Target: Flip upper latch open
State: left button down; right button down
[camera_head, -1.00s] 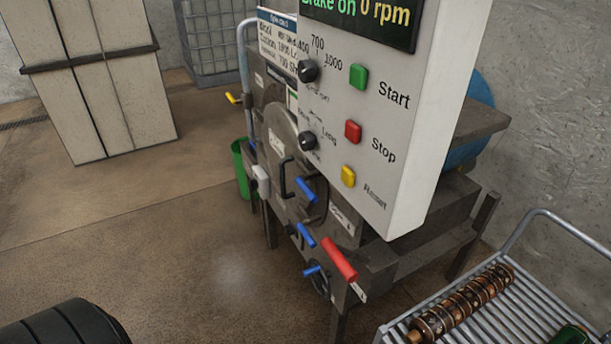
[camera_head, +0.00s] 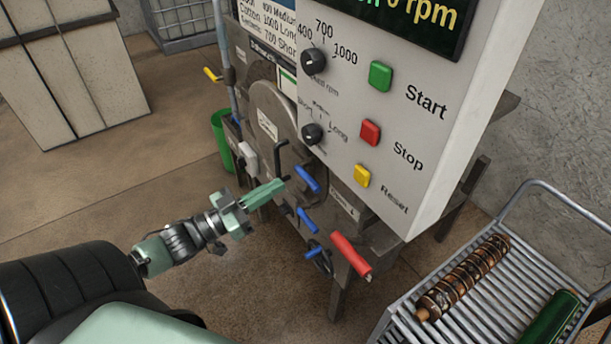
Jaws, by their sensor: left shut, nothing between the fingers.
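The upper latch seems to be the upper blue handle (camera_head: 307,179) on the front of the grey machine, below the control panel. A second blue handle (camera_head: 307,220) sits below it, and a third small blue handle (camera_head: 313,251) is lower still. My left gripper (camera_head: 283,181) is shut and empty. Its fingertips are just left of the upper blue handle, close to the machine's front; whether they touch it I cannot tell. The black door handle (camera_head: 281,150) is just above the fingertips. My right gripper is not in view.
The control panel (camera_head: 408,140) juts out above the handles. A red lever (camera_head: 351,254) sticks out at lower right. A grey cart (camera_head: 473,314) with rolls stands at the right. A green bin (camera_head: 222,140) is behind the machine's left side.

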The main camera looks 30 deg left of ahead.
pick_arm(q)
jog(key=r+p, duration=0.1)
jog(key=p, duration=0.2)
send_over(306, 181)
jog(key=d, duration=0.1)
jog(key=shift+s+d+r, duration=0.1)
jog(key=shift+s+r, duration=0.05)
jog(key=f, duration=0.3)
jog(key=shift+s, duration=0.35)
jog(key=shift+s+a+f+p, duration=0.2)
jog(key=shift+f+p, duration=0.1)
jog(key=shift+f, duration=0.2)
